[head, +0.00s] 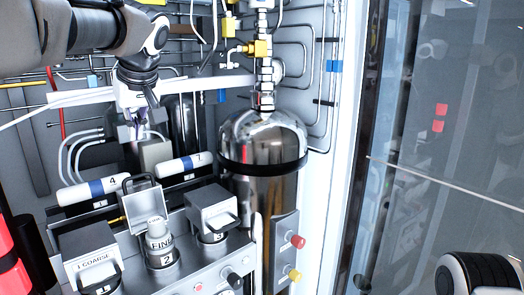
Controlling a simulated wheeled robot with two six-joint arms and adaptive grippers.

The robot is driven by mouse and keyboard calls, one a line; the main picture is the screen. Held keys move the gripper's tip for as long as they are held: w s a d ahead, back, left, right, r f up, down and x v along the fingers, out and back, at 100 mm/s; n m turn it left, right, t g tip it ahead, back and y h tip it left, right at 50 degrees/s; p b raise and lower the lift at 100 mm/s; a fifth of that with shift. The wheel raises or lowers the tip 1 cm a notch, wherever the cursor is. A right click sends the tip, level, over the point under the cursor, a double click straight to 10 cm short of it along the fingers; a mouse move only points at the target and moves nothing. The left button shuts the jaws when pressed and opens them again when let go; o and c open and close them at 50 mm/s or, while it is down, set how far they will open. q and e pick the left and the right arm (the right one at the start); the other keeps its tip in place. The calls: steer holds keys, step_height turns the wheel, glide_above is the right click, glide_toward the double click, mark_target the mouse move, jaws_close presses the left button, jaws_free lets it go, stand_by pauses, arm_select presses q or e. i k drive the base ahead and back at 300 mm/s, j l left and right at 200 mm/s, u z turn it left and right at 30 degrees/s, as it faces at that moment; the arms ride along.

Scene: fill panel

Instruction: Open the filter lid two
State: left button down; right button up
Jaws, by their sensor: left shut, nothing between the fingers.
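The filter lid two (143,203) stands raised behind its housing (163,260), which is marked 2. Its dark handle loop is at the top. A light filter cylinder (157,232) marked FINE shows upright in the open housing. My left gripper (138,130) points down, shut and empty, above and behind the raised lid. It looks apart from the lid. My right gripper is not in view.
Lid one (90,258), marked COARSE, and lid three (212,206) are down on either side. White cylinders (185,167) lie behind. A shiny tank (262,145) stands to the right. Red (298,241) and yellow (294,274) knobs stick out below it.

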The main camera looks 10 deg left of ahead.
mark_target(138, 203)
steer(key=k+l, duration=0.2)
steer(key=l, duration=0.15)
steer(key=k+l, duration=0.25)
steer(key=l, duration=0.15)
steer(key=k+l, duration=0.2)
steer(key=l, duration=0.15)
